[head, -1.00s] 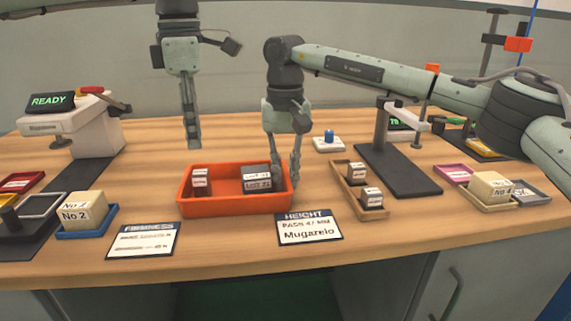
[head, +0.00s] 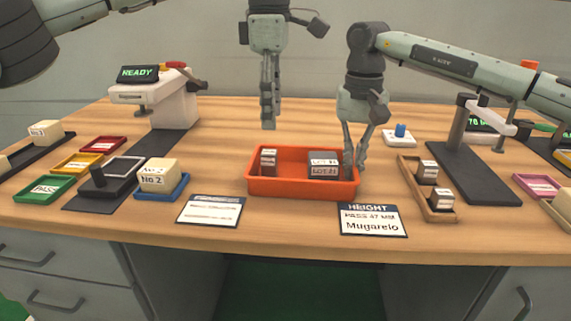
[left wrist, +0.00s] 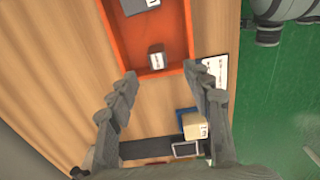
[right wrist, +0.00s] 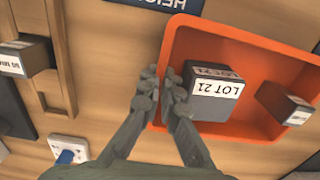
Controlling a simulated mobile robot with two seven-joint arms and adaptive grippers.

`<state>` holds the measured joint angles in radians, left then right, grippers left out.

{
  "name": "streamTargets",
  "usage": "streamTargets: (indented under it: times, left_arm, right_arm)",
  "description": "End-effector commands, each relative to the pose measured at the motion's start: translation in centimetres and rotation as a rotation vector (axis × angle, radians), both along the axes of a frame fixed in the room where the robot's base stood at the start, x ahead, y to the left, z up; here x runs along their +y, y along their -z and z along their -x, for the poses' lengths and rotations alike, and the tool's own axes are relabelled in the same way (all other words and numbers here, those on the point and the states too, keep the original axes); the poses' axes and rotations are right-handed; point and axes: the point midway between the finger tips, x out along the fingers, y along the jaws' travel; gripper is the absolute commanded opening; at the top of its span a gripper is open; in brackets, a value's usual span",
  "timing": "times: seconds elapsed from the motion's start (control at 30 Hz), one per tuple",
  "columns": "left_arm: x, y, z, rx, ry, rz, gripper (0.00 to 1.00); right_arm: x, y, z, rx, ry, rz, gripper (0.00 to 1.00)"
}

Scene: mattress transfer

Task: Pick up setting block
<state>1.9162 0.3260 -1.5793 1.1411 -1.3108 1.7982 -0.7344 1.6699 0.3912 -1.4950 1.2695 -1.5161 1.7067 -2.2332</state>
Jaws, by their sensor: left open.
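A small dark block with a white label (head: 269,161) stands at the left end of the orange tray (head: 300,187). The frames do not show whether it is the setting block. A larger dark block marked LOT 21 (right wrist: 212,90) sits at the tray's right end. My left gripper (head: 268,126) is open and empty above and behind the tray's left part. In the left wrist view the small block (left wrist: 157,60) lies beyond and between the open fingertips (left wrist: 160,77). My right gripper (head: 355,168) is closed around the tray's right wall, one finger on each side (right wrist: 159,88).
A wooden tray (head: 411,188) with two small labelled blocks (head: 427,172) stands to the right, before a dark-based height stand (head: 475,180). Two cards (head: 373,219) lie in front. A READY machine (head: 160,100) and a No.2 block (head: 158,176) are left.

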Motion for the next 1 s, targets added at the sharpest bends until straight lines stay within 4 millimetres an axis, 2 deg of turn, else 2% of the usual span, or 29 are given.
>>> streamTargets:
  times: [0.13, 0.33, 0.57, 0.9, 1.0]
  left_arm:
    - [0.1, 1.6, 0.1, 0.002, 0.018, -0.001, 0.50]
    - [0.1, 5.1, 0.0, 0.001, 0.018, -0.001, 0.50]
    - [0.2, 6.9, -0.1, 0.000, 0.016, -0.001, 0.50]
    - [0.8, 11.4, -0.6, 0.000, 0.016, 0.000, 0.50]
    - [0.8, 11.8, -0.6, -0.001, 0.015, 0.000, 0.50]
  right_arm:
    - [0.0, 0.0, 0.0, -0.001, 0.000, 0.000, 0.00]
    - [0.0, -0.1, 0.0, -0.001, 0.000, 0.000, 0.00]
    - [0.0, -0.1, 0.0, -0.001, 0.000, -0.001, 0.00]
    - [0.0, -0.1, 0.0, -0.001, 0.000, -0.001, 0.00]
    - [0.0, -0.1, 0.0, -0.001, 0.000, -0.001, 0.00]
